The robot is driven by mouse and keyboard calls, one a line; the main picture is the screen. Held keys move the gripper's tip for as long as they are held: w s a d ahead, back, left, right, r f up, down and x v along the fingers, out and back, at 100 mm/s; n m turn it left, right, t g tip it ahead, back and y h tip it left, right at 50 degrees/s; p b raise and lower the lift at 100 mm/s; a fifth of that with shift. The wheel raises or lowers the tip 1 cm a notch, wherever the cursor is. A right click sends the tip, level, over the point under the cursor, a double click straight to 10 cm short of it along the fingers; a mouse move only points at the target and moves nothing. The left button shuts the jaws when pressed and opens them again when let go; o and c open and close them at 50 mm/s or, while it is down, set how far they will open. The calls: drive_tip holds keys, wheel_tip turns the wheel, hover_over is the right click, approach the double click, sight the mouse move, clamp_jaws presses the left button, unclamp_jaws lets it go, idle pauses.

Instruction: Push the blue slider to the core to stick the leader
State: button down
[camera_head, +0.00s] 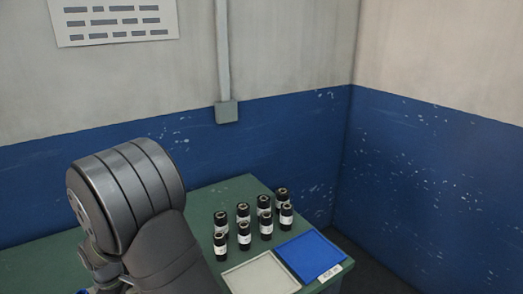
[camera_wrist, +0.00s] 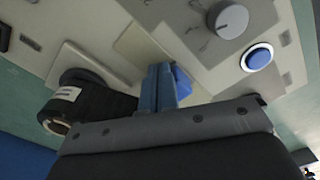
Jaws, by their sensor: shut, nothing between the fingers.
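In the wrist view my gripper (camera_wrist: 158,73) has its blue-grey fingers pressed together, with nothing between them. A brighter blue piece (camera_wrist: 183,82), which looks like the slider, shows just right of the fingers and is partly hidden by them. I cannot tell whether they touch. To the left is a black cylinder with a white label (camera_wrist: 66,93) and a dark round end or hub (camera_wrist: 84,77) behind it. Which part is the core, and any leader, I cannot make out. In the head view the gripper and slider are hidden behind or below my arm.
The wrist view shows a pale machine panel with a grey knob (camera_wrist: 230,20) and a round blue button (camera_wrist: 257,57). In the head view, several black labelled rolls (camera_head: 266,223) stand on the green table (camera_head: 205,202), behind a grey tray (camera_head: 262,272) and a blue tray (camera_head: 311,254).

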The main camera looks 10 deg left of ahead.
drive_tip(key=shift+s+a, duration=1.4)
drive_tip(key=shift+w+d+r, duration=0.1)
drive_tip(key=shift+w+d, duration=0.35)
drive_tip(key=shift+r, duration=3.9)
wheel_tip(320, 180, down, 8)
drive_tip(key=shift+f, duration=0.1)
drive_tip(key=shift+s+a, duration=0.15)
drive_tip(key=shift+r, duration=0.2)
